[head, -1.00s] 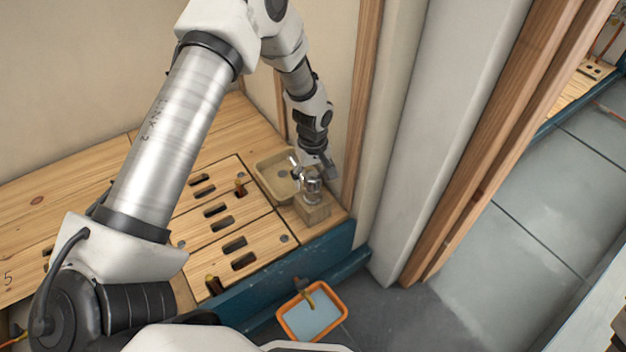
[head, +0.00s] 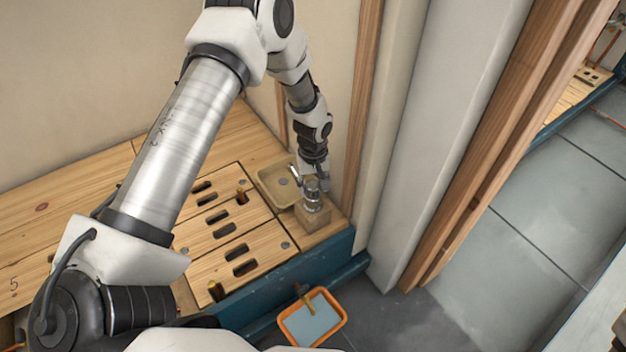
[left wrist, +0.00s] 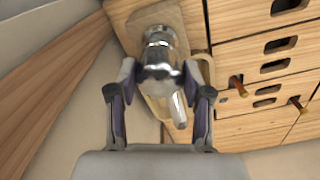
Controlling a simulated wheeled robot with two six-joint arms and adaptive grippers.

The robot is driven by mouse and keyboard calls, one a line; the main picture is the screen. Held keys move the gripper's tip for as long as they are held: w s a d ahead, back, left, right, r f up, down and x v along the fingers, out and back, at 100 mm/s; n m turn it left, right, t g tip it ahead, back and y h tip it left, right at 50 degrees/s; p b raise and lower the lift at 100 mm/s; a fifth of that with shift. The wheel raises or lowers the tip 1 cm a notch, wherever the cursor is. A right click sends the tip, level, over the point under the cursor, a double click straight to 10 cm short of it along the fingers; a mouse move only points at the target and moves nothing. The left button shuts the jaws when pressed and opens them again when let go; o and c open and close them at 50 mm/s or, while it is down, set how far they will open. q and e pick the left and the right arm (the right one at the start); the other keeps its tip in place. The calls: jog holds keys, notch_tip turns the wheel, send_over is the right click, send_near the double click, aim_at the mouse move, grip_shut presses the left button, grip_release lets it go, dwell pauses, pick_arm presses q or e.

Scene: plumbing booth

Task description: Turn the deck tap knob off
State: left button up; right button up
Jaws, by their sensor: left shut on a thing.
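The chrome deck tap (head: 313,202) stands on a small wooden block (head: 317,219) at the right end of the wooden deck. In the left wrist view the tap (left wrist: 158,58) is seen from above, with its spout (left wrist: 177,112) pointing down the picture. My left gripper (head: 313,184) is at the top of the tap. In the left wrist view its two fingers (left wrist: 159,85) are shut on the tap's knob, one on each side. The exact finger contact is partly hidden. My right gripper is not in view.
A shallow beige basin (head: 264,186) sits left of the tap. The slotted wooden deck (head: 262,240) spreads to the left. A wall and wooden post (head: 362,120) stand close on the right. An orange tray (head: 288,327) lies on the floor below the blue edge beam (head: 345,243).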

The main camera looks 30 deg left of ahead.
pick_arm(q)
jog(key=m+p, duration=0.3)
jog(key=shift+s+r, duration=0.1)
jog(key=shift+r, duration=0.1)
jog(key=m+p, duration=0.2)
jog(key=m, duration=0.2)
jog(key=shift+f, duration=0.1)
jog(key=m+p, duration=0.1)
jog(key=m, duration=0.3)
jog(key=shift+f+m, duration=0.1)
jog(key=shift+m, duration=2.5)
jog(key=o, duration=1.2)
jog(key=shift+c, duration=0.2)
